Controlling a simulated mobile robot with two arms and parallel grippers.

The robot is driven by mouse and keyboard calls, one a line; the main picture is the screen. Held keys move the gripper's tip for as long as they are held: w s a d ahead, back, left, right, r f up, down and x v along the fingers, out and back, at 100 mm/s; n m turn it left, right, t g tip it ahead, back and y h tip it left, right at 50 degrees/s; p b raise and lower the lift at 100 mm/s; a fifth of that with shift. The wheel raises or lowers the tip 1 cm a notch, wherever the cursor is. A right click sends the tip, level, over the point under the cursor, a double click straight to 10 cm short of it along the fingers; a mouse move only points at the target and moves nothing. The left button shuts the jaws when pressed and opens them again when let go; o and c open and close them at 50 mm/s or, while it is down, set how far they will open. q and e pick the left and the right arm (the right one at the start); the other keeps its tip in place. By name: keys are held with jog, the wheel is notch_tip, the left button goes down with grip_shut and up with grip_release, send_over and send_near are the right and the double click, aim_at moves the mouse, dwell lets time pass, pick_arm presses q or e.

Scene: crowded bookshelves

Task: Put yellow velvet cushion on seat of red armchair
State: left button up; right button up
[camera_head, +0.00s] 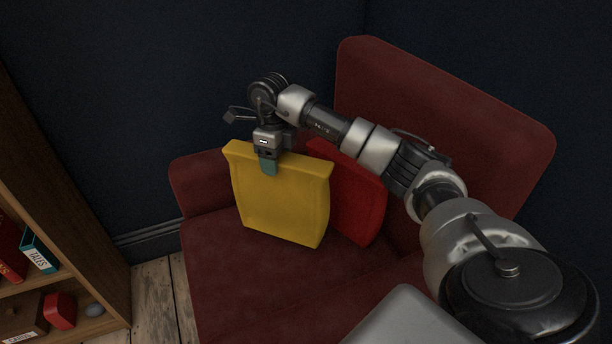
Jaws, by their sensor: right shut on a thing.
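The yellow velvet cushion (282,203) is upright at the left part of the red armchair (440,120). Its lower edge is at the seat (245,285), but I cannot tell whether it touches it. My right gripper (268,166) is shut on the cushion's top edge, pointing down. My right arm comes in from the right, across the chair's backrest. My left gripper is not in view.
A bright red cushion (357,200) stands right behind the yellow one. The front of the seat is bare. A wooden bookshelf (85,225) with several books and small objects stands at the left. Dark blue walls (190,70) close in behind.

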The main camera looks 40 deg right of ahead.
aim_at(306, 159)
jog(key=d+f, duration=0.1)
jog(key=d, duration=0.1)
jog(key=s+d+b, duration=0.1)
jog(key=d, duration=0.1)
jog(key=s+d+f, duration=0.1)
jog(key=d, duration=0.2)
jog(key=shift+s+f, duration=0.15)
jog(key=shift+f, duration=0.2)
pick_arm(q)
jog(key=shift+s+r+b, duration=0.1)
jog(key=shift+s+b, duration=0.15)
jog(key=shift+b, duration=0.5)
pick_arm(e)
jog(key=f, duration=0.4)
jog(key=shift+d+f, duration=0.15)
jog(key=shift+d, duration=0.05)
jog(key=o, duration=1.4)
jog(key=shift+f, duration=0.15)
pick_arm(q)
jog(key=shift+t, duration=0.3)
